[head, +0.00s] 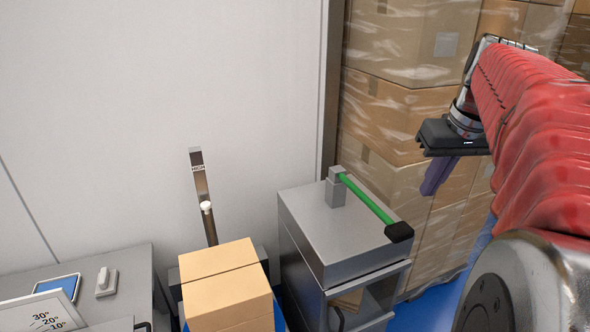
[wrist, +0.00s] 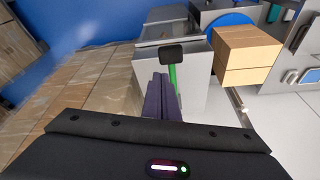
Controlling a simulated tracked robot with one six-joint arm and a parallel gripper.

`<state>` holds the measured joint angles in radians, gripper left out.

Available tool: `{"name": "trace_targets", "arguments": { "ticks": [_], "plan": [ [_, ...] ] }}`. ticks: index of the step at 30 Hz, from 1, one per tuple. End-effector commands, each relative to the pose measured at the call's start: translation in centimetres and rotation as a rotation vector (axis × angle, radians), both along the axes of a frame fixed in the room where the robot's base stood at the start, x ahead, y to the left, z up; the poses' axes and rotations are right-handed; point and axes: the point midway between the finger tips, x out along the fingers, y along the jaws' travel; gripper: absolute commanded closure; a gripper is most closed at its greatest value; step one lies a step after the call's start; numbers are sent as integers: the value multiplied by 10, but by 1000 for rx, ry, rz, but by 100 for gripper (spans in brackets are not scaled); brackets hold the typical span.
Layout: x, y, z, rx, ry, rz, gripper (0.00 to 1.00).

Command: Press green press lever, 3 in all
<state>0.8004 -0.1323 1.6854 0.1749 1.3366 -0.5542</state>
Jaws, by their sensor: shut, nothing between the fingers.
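The green press lever (head: 366,198) has a black end grip and is hinged on a small grey post on top of a grey metal cabinet (head: 326,234). The lever slopes slightly down to the right in the head view, its grip over the cabinet's edge. In the wrist view the lever (wrist: 173,75) and its black grip (wrist: 173,54) show just beyond my fingers, which hide part of the lever. My gripper (wrist: 160,82) has its purple fingers together and empty. In the head view my gripper (head: 437,176) hangs to the right of the lever, apart from it.
A cardboard box (head: 222,276) stands left of the cabinet, before an upright lever marked HIGH (head: 203,190). A grey desk (head: 125,270) holds a switch and a blue-screened panel. Wrapped stacked cartons (head: 405,100) fill the right back, behind my arm.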

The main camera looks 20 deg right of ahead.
Motion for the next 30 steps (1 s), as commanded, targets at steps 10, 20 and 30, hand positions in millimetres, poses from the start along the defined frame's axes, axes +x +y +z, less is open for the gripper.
{"name": "trace_targets", "arguments": {
  "ticks": [10,20,30],
  "plan": [
    [-2,16,35,-12,16,266,100],
    [-3,17,34,-17,20,291,100],
    [1,18,21,-15,20,291,100]
  ]
}}
